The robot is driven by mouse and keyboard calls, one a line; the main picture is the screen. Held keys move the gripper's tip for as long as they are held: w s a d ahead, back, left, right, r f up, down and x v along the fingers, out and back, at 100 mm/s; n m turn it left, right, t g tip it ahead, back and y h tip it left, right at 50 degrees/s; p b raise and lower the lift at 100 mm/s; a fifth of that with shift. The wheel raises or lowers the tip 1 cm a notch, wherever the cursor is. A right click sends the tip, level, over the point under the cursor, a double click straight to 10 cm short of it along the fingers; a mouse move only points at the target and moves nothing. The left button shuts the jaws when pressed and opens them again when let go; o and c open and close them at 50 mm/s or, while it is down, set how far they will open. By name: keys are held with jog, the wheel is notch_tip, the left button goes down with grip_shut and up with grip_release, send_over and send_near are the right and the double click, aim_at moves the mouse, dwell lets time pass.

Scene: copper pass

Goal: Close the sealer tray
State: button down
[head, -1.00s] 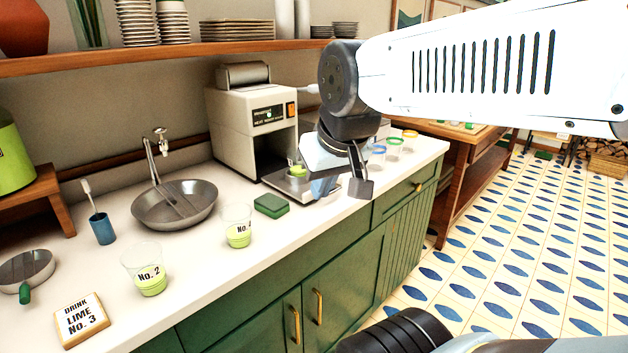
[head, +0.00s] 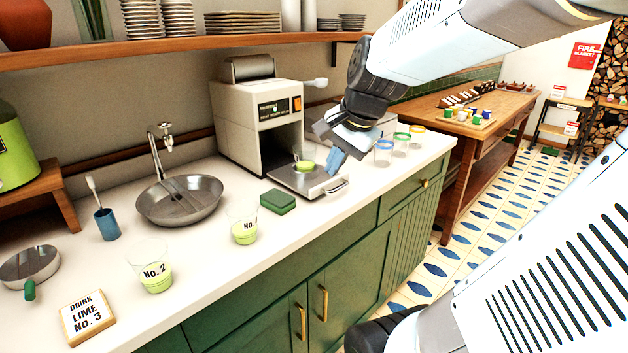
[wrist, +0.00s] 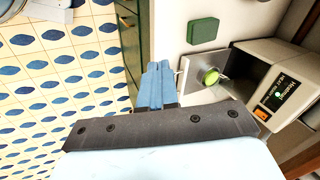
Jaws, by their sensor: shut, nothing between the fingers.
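The heat sealer (head: 258,122) is a cream box on the counter, and it also shows in the wrist view (wrist: 278,82). Its metal tray (head: 318,181) is slid out at the front, with a looped handle (head: 337,188) on its outer edge. A cup with green content (head: 304,165) sits in the tray; the wrist view shows it from above (wrist: 210,77). My gripper (head: 335,163) is shut and empty, its blue fingers pointing down just right of the tray, above the handle. In the wrist view the fingers (wrist: 158,84) are together, beside the tray's outer edge (wrist: 184,76). Contact cannot be told.
A green sponge (head: 278,201), cups marked No. (head: 245,232) and No. 2 (head: 155,279), and a sink (head: 180,208) lie to the left. Rimmed glasses (head: 401,144) stand right of my gripper. A shelf (head: 200,50) runs above. The counter's front edge is near.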

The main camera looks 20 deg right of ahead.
jog(key=w+d+f+m, duration=0.5)
jog(key=d+m, duration=0.4)
jog(key=m, duration=0.1)
jog(key=w+d+f+m, duration=0.45)
jog(key=d+m, duration=0.35)
jog(key=m, duration=0.2)
jog(key=w+f, duration=0.2)
jog(key=w+a+f, duration=0.1)
jog(key=w+f, duration=0.1)
jog(key=f, duration=0.1)
jog(key=w+a+f, duration=0.1)
jog(key=w+f, duration=0.1)
jog(key=f, duration=0.1)
jog(key=shift+w+a, duration=0.2)
jog(key=shift+w, duration=0.2)
jog(key=shift+w+a+r, duration=0.15)
jog(key=shift+w, duration=0.3)
